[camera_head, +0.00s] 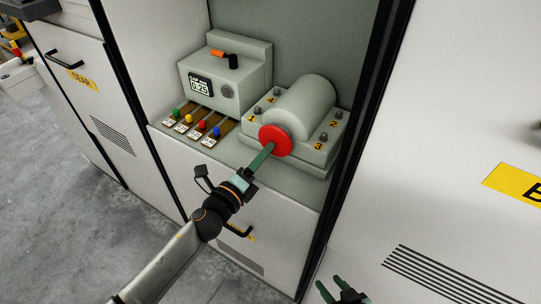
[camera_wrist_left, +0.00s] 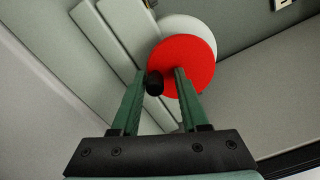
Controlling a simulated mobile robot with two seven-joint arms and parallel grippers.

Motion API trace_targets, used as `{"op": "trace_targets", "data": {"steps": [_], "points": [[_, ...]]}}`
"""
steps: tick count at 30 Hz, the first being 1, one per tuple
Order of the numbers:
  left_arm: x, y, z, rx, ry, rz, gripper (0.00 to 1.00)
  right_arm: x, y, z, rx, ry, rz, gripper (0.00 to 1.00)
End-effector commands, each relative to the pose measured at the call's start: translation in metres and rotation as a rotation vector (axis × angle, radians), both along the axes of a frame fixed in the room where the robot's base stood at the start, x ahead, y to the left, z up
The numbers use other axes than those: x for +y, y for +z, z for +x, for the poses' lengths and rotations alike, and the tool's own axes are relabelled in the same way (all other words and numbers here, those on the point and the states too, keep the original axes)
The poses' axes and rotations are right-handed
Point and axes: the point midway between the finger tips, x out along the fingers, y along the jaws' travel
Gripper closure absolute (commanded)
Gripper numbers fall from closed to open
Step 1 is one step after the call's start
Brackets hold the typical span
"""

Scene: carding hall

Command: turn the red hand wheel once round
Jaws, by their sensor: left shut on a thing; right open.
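The red hand wheel (camera_head: 276,140) is a round disc on the front end of a grey-green cylinder housing (camera_head: 305,100) inside the open cabinet bay. It also shows in the left wrist view (camera_wrist_left: 190,62). My left gripper (camera_head: 268,149) reaches up to the wheel's front. In the left wrist view its green fingers (camera_wrist_left: 158,74) stand either side of a short black knob (camera_wrist_left: 154,84) at the wheel's left edge, and the gripper is shut on that knob. The knob is hidden in the head view. My right gripper (camera_head: 330,283) is open and empty, low at the bottom edge.
Left of the housing stands a grey box (camera_head: 224,80) with a 0.25 display and an orange-black lever. Coloured knobs (camera_head: 188,121) sit in slots before it. Dark cabinet posts (camera_head: 358,140) bound the bay. Numbered bolts (camera_head: 321,139) surround the housing. Grey floor is clear at left.

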Motion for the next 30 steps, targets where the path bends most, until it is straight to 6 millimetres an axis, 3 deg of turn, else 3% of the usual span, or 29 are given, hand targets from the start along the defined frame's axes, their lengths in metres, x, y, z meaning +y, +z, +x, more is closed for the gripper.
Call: {"op": "trace_targets", "data": {"steps": [9,17,23,30], "points": [[0.0021,0.0008,0.0040,-0.115,0.004,0.165,0.82,0.0000,-0.0006,0.0000,0.000,0.000,0.000,0.53],[0.0021,0.0011,0.0039,-0.129,0.003,0.184,0.82,0.0000,-0.0003,0.0000,0.000,0.000,0.000,0.53],[0.0052,0.0051,0.0062,-0.241,0.003,0.338,0.83,0.0000,0.0015,0.0000,0.000,0.000,0.000,0.53],[0.0052,0.0051,0.0061,-0.250,0.003,0.350,0.83,0.0000,0.0016,0.0000,0.000,0.000,0.000,0.53]]}}
